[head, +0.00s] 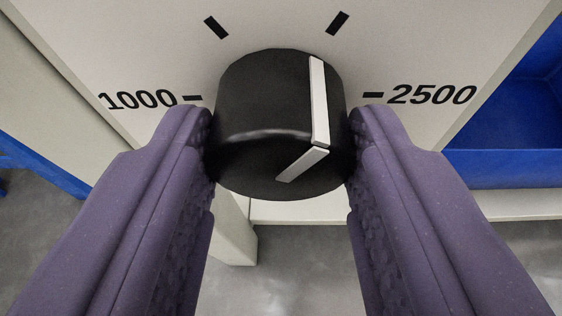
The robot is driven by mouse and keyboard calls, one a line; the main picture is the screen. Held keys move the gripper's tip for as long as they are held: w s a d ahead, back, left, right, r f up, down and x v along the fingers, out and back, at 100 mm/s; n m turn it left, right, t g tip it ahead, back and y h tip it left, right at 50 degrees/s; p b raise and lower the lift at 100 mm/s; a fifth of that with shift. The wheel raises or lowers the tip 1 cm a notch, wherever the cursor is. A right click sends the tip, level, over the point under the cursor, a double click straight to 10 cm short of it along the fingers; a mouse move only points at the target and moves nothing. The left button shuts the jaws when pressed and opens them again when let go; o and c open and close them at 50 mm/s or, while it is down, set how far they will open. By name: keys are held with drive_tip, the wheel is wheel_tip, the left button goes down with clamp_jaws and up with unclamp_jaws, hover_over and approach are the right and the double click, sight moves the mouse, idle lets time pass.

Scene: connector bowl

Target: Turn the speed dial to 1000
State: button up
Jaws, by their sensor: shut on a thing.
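The speed dial (262,100) is a black round knob on a pale panel, in the middle of the head view. Its white pointer strip (319,105) runs along the side and bends onto the front face. The pointer faces up and to the right, nearest the upper right tick (337,23). The label 1000 (138,99) is left of the dial, and the label 2500 (432,94) is right of it. My gripper (281,135) is shut on the dial, one purple finger against each side. The fingers hide the dial's outer left and right edges.
An upper left tick (216,27) is also on the panel (275,20). A blue bin (505,168) stands to the right. A blue bar (45,168) shows at the far left. Grey floor (300,270) is visible below the panel.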

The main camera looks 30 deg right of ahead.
drive_tip(key=shift+a, duration=0.1)
drive_tip(key=n+h, duration=0.1)
drive_tip(key=n, duration=0.1)
drive_tip(key=n+g+h, duration=0.1)
drive_tip(key=n, duration=0.1)
drive_tip(key=shift+w+a+g, duration=0.15)
drive_tip(key=shift+g, duration=0.15)
drive_tip(key=n+h, duration=0.2)
drive_tip(key=n, duration=0.1)
drive_tip(key=n+h, duration=0.1)
drive_tip(key=shift+a+f+n+g, duration=0.1)
drive_tip(key=shift+f+n+g, duration=0.2)
drive_tip(key=shift+g, duration=0.1)
drive_tip(key=n+h, duration=0.1)
drive_tip(key=n, duration=0.1)
drive_tip(key=n+h, duration=0.2)
drive_tip(key=n, duration=0.1)
drive_tip(key=shift+f, duration=0.15)
drive_tip(key=n+t, duration=0.1)
drive_tip(key=n, duration=0.1)
drive_tip(key=n+t+h, duration=0.1)
drive_tip(key=n, duration=0.2)
drive_tip(key=shift+f, duration=0.15)
drive_tip(key=shift+n, duration=0.4)
drive_tip(key=o, duration=1.1)
drive_tip(key=shift+c, duration=0.2)
